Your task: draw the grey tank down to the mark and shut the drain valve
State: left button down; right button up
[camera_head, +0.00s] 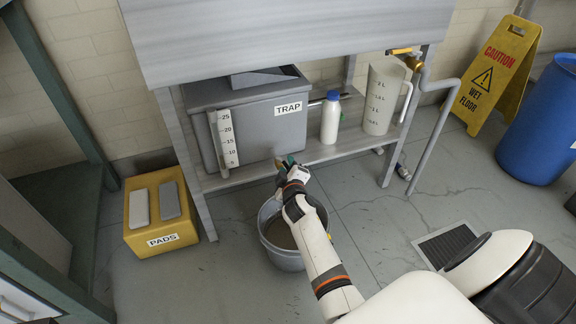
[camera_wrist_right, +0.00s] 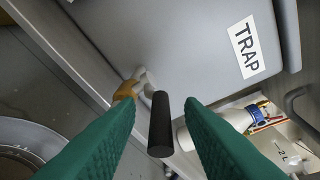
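The grey tank (camera_head: 255,120), labelled TRAP, sits on the shelf under the steel basin; it also shows in the wrist view (camera_wrist_right: 185,40). A white scale (camera_head: 227,142) numbered up to 25 stands at its front left; I cannot make out the level or a mark. The drain valve (camera_wrist_right: 130,88) has a brass-coloured body low on the tank front and a dark lever (camera_wrist_right: 161,125). My right gripper (camera_wrist_right: 160,108) is open, its green fingers either side of the lever with gaps showing. A grey bucket (camera_head: 284,260) with brownish liquid stands below, partly behind my right arm. My left gripper is not in view.
A white bottle (camera_head: 330,118) and a clear measuring jug (camera_head: 381,100) stand right of the tank. A yellow PADS box (camera_head: 161,238), floor drain (camera_head: 447,243), wet-floor sign (camera_head: 494,75) and blue barrel (camera_head: 540,125) are on the floor. Shelf legs flank the bucket area.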

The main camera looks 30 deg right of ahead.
jog(key=shift+c, duration=0.5)
grip_shut()
jog(key=shift+s+d+r+p, duration=0.1)
jog(key=shift+p, duration=0.2)
